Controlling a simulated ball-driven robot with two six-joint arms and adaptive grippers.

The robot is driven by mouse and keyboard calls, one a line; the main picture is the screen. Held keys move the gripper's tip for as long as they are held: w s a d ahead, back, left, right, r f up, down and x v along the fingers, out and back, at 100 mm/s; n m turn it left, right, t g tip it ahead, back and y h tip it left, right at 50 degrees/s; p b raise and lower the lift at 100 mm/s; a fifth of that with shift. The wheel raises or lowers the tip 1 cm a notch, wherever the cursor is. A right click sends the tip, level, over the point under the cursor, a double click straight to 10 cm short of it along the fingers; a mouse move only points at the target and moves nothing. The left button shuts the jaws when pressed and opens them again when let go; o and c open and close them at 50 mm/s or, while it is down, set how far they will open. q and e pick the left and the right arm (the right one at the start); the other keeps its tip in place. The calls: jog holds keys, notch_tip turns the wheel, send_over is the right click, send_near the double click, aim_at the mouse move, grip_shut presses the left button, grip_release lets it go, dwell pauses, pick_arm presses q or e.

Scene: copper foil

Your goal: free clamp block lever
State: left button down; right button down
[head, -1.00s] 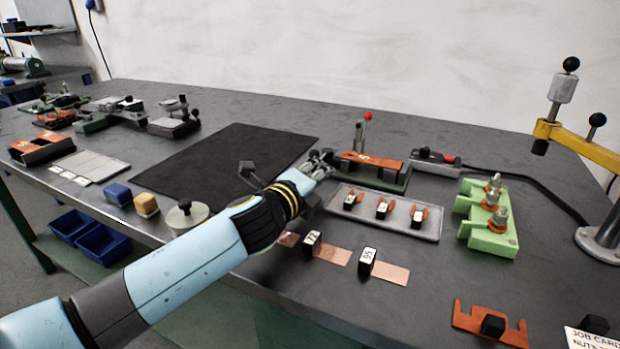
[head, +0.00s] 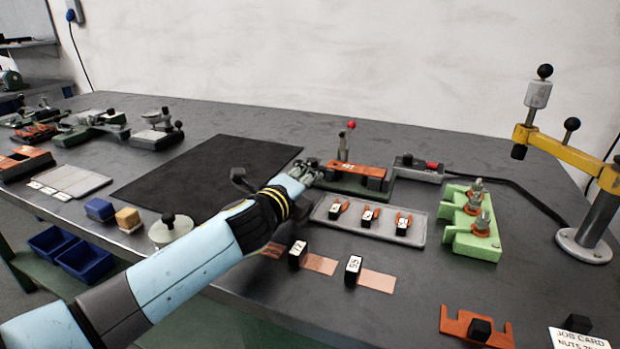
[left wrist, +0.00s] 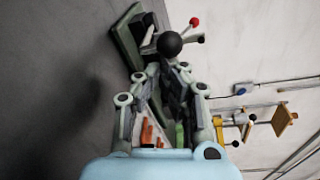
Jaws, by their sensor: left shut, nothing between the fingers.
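The clamp block (head: 345,190) has a dark green base, with a copper-coloured strip (head: 358,169) across its top. An upright metal post with a red ball (head: 351,125) stands at its back. My left gripper (head: 312,170) is shut and empty at the block's left end, covering part of it. In the left wrist view the green base (left wrist: 124,42) is at the upper left, and a black ball knob (left wrist: 170,44) is just beyond my fingertips. The red ball (left wrist: 194,21) is at the top there. Contact with the knob cannot be told. My right gripper is not in view.
A grey tray (head: 325,213) with small copper-and-black pieces lies in front of the block. A green fixture (head: 485,245) and a yellow-armed press (head: 560,146) stand to the right. A black mat (head: 190,175) lies clear to the left.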

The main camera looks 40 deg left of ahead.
pick_arm(q)
jog(key=shift+s+a, duration=0.15)
jog(key=shift+a, duration=0.1)
jog(key=shift+s+a, duration=0.25)
jog(key=shift+a, duration=0.25)
jog(key=shift+s+a+b, duration=0.25)
jog(key=shift+a+b, duration=0.1)
jog(key=shift+a, duration=0.65)
jog(key=shift+a+b, duration=0.35)
jog(key=shift+a, duration=1.3)
jog(key=shift+s, duration=0.15)
jog(key=v, duration=1.1)
jog(key=shift+s+r, duration=0.15)
jog(key=shift+s, duration=0.1)
